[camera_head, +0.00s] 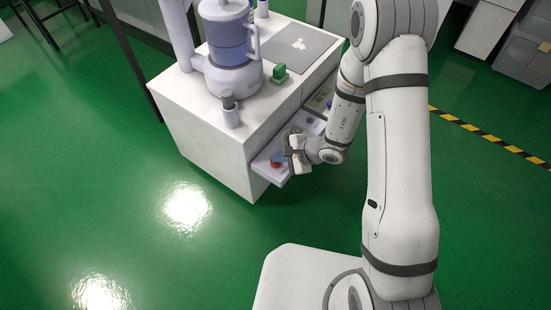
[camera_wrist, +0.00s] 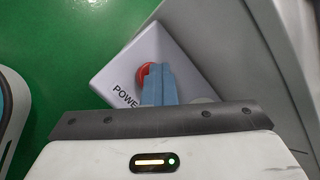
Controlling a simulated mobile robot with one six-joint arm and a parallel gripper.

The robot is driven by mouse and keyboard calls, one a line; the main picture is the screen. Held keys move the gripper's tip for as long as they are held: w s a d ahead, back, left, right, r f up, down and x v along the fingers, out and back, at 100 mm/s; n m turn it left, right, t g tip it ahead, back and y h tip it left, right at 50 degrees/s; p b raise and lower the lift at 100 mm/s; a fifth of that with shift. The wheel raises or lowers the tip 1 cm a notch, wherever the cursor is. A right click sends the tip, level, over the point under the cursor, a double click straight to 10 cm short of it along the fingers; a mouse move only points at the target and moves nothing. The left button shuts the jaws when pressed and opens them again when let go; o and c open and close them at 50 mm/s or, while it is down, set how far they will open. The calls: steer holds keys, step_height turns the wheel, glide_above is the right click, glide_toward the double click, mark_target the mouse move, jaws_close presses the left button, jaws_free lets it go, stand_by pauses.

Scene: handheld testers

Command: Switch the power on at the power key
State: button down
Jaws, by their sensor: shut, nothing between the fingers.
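The power key is a round red knob (camera_wrist: 144,77) on a white panel (camera_wrist: 172,50) that carries a partly hidden "POWE" label. My gripper (camera_wrist: 157,70) shows blue-grey fingers, shut together with nothing between them. In the wrist view the fingertips overlap the right side of the red knob and hide part of it. I cannot tell whether they touch it.
The panel juts from the side of a white cabinet (camera_head: 212,155). Green floor (camera_head: 110,180) is clear at left.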

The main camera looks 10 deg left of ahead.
steer(key=shift+s+d+f, duration=0.1)
steer(key=shift+s, duration=0.05)
steer(key=shift+r+p, duration=1.8)
steer(key=shift+r, duration=1.25)
steer(key=s+d+r+n+g+p, duration=0.15)
steer(key=r+p, duration=0.25)
steer(key=r, duration=0.6)
steer(key=s+d+r+n+p, duration=0.1)
steer(key=d+r+n+p, duration=0.3)
steer(key=r, duration=0.6)
steer(key=s+r+n+g+p, duration=0.1)
steer(key=s+r+p, duration=0.1)
steer(key=r+p, duration=0.5)
steer(key=s+d+r+n+t+h+p, duration=0.1)
steer(key=s+d+r+h+p, duration=0.2)
steer(key=d+r, duration=0.3)
steer(key=s+d+r+n+t+h+p, duration=0.1)
steer(key=d+r+p, duration=0.4)
steer(key=r, duration=0.7)
steer(key=s+d+r+n+t+h+p, duration=0.1)
steer(key=s+d+r+h+p, duration=0.3)
steer(key=d+r, duration=0.5)
steer(key=shift+s+r+n+h, duration=0.15)
steer(key=shift+s+n+h, duration=0.3)
steer(key=shift+n, duration=0.4)
steer(key=shift+w, duration=0.1)
